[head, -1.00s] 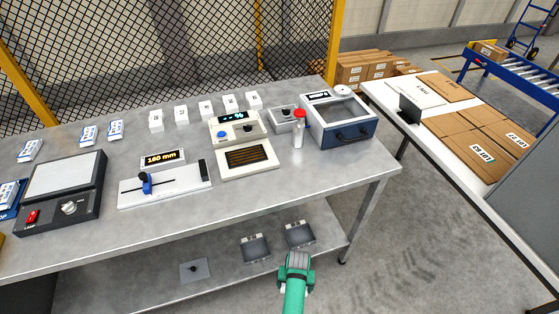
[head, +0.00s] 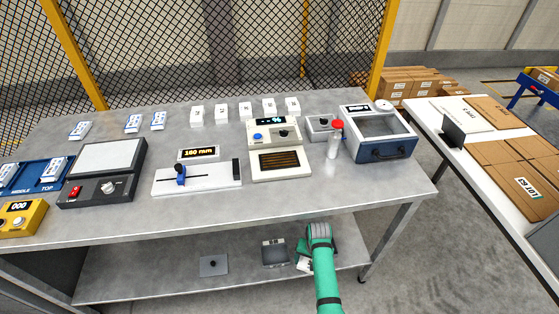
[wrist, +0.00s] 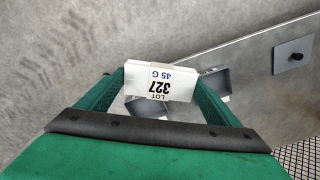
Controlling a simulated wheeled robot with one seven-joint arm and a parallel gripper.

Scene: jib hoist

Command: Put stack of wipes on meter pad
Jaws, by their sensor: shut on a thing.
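The stack of wipes is a white block labelled LOT 327, 45 G (wrist: 160,82), held between the green fingers of my gripper (wrist: 162,88) in the wrist view. In the head view, my gripper (head: 308,256) is low, in front of the bench by the lower shelf, and a bit of the white stack (head: 305,265) shows beside it. The meter is a cream device with a % display, and its pad is the dark slatted plate (head: 280,161) at its front on the bench top. The pad is bare, above and left of my gripper.
A red-capped bottle (head: 335,143) and a blue-grey windowed box (head: 378,135) stand right of the meter. A slide gauge (head: 197,176) lies to its left. Several white blocks (head: 246,110) stand behind. The bench's front edge (head: 300,210) lies between gripper and pad. A tray (head: 275,253) sits on the shelf.

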